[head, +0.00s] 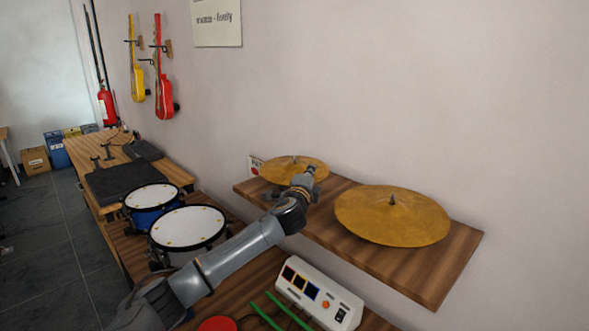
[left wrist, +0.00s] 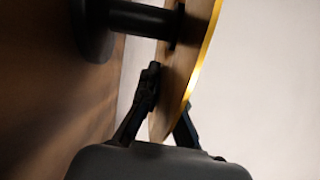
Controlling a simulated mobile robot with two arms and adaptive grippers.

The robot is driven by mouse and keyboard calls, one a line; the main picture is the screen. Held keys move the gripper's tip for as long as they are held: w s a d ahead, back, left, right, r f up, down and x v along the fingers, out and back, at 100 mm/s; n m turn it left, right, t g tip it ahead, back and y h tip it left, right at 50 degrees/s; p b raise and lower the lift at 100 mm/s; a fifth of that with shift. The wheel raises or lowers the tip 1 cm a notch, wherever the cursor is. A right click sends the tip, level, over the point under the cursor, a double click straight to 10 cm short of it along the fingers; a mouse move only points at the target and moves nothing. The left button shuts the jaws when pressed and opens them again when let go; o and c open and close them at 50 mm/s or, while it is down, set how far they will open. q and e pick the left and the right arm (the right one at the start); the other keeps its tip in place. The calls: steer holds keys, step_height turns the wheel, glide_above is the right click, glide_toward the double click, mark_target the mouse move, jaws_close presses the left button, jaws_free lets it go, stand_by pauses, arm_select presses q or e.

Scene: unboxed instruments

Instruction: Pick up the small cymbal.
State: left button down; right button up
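The small cymbal (head: 288,168) is a golden disc near the far left end of the wooden wall shelf. My left gripper (head: 304,181) is at its near right edge. In the left wrist view the small cymbal (left wrist: 203,58) shows nearly edge-on, and the fingers of my left gripper (left wrist: 170,98) lean in from both sides of its rim, shut on it. One fingertip is partly hidden behind the disc. A dark post and base are beside its underside; the cymbal appears still at its stand. My right gripper is not in view.
A larger cymbal (head: 392,215) is on the same shelf (head: 432,283), right of my left gripper. Below are a white control box (head: 318,295), green sticks, and two drums (head: 187,227). The wall stands close behind the shelf.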

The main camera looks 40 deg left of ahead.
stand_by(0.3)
arm_select(q)
steer(key=shift+r+b, duration=0.3)
steer(key=shift+r, duration=0.3)
steer(key=shift+s+r+b, duration=0.2)
steer(key=shift+r+b, duration=0.2)
steer(key=shift+r, duration=0.8)
steer(key=s+r, duration=0.1)
steer(key=s+d+r, duration=0.1)
steer(key=r, duration=0.1)
steer(key=s+r+b, duration=0.1)
steer(key=s+r, duration=0.1)
steer(key=shift+s+d+r, duration=0.1)
steer(key=shift+d+r, duration=0.05)
steer(key=shift+d, duration=0.25)
steer(key=s+d+r+b, duration=0.2)
steer(key=s+d+r, duration=0.1)
steer(key=s, duration=0.5)
steer(key=shift+s+d+r+b, duration=0.25)
steer(key=shift+r+b, duration=0.1)
steer(key=shift+r, duration=0.25)
